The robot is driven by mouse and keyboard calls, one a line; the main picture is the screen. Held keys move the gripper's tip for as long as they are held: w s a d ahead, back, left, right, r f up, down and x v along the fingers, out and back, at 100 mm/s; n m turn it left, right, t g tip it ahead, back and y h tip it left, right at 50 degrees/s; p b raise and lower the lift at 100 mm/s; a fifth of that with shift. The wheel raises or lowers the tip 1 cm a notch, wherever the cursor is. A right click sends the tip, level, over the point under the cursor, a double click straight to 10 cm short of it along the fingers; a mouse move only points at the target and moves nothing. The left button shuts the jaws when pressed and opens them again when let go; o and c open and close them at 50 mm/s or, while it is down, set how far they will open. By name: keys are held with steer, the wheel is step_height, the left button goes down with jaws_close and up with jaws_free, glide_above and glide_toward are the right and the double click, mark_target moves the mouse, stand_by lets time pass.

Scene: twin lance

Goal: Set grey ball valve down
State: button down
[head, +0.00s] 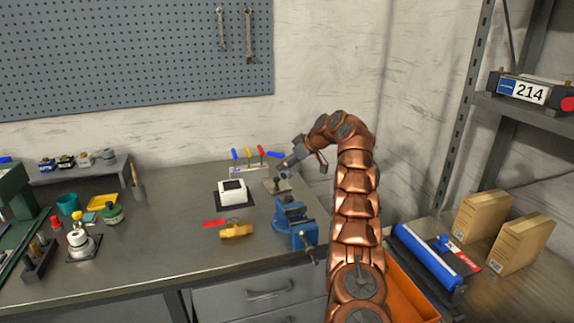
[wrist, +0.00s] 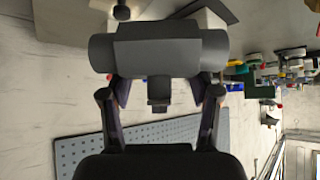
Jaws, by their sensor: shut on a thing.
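The grey ball valve (wrist: 158,52) fills the upper middle of the wrist view as a thick grey cylinder with a small block below it. My gripper (wrist: 160,95) has its fingers on either side of it and is shut on it. In the head view my gripper (head: 288,168) is at the back of the workbench, low over a small beige plate (head: 284,187). The valve is small and dark there, and I cannot tell whether it touches the plate.
A white box (head: 232,186) on a dark mat stands left of the gripper. A rack with coloured handles (head: 248,166) is behind. A blue vise (head: 295,226) is in front. A brass valve with a red handle (head: 236,231) lies nearer. The bench front-left (head: 160,250) is clear.

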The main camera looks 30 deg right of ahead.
steer(key=shift+w+d+f, duration=0.1)
steer(key=shift+w+f, duration=0.05)
steer(key=shift+f, duration=0.2)
steer(key=shift+r, duration=0.2)
steer(key=shift+w+a+f, duration=0.1)
steer(key=shift+w+a, duration=0.05)
steer(key=shift+a, duration=0.1)
steer(key=shift+a, duration=0.15)
steer(key=shift+a+r, duration=0.2)
steer(key=shift+r, duration=0.05)
